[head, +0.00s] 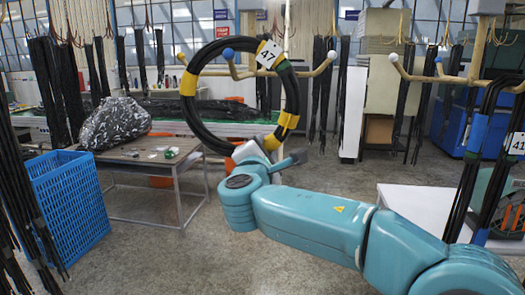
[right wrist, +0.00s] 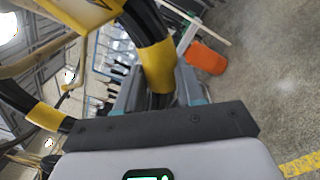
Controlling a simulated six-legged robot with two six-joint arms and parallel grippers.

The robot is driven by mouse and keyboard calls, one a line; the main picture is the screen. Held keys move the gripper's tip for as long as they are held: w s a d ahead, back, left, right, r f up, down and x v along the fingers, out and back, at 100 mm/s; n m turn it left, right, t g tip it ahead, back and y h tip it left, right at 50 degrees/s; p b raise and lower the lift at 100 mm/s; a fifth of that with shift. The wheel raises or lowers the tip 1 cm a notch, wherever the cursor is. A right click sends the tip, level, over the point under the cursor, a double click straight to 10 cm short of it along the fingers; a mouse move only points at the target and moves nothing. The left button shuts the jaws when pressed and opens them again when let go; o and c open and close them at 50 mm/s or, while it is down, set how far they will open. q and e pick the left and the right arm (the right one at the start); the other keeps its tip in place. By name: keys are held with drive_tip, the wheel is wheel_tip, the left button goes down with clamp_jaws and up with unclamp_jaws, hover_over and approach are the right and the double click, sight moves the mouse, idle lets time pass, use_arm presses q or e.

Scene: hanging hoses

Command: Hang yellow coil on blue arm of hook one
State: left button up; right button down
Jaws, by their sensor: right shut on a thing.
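The yellow coil (head: 189,85) is a ring of black hose with yellow bands, upright in the middle of the head view. My right gripper (head: 258,147) is shut on its lower right. In the right wrist view, the coil's yellow band (right wrist: 157,66) rises beyond the dark jaw. Hook one's tan arms show at the upper part of the ring, with a blue tip (head: 228,54) seen inside the ring's outline. I cannot tell whether the coil rests on the blue arm or is just in front of or behind it. My left gripper is not in view.
Another tan hook at the right has a white tip (head: 393,57) and hoses tagged 41 (head: 516,143). A table (head: 125,158) bears a dark wrapped bundle (head: 114,122) at the left. A blue crate (head: 68,202) stands beside it. The grey floor between is clear.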

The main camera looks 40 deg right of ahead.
drive_tip(key=shift+w+d+f+b, duration=0.25)
drive_tip(key=shift+d+f+b, duration=0.1)
drive_tip(key=shift+f+b, duration=0.3)
drive_tip(key=shift+w+d+f+b, duration=0.15)
drive_tip(key=shift+f+b, duration=0.4)
drive_tip(key=shift+f, duration=0.1)
drive_tip(key=shift+w+d+f+b, duration=0.1)
drive_tip(key=shift+f+b, duration=0.45)
drive_tip(key=shift+f, duration=0.05)
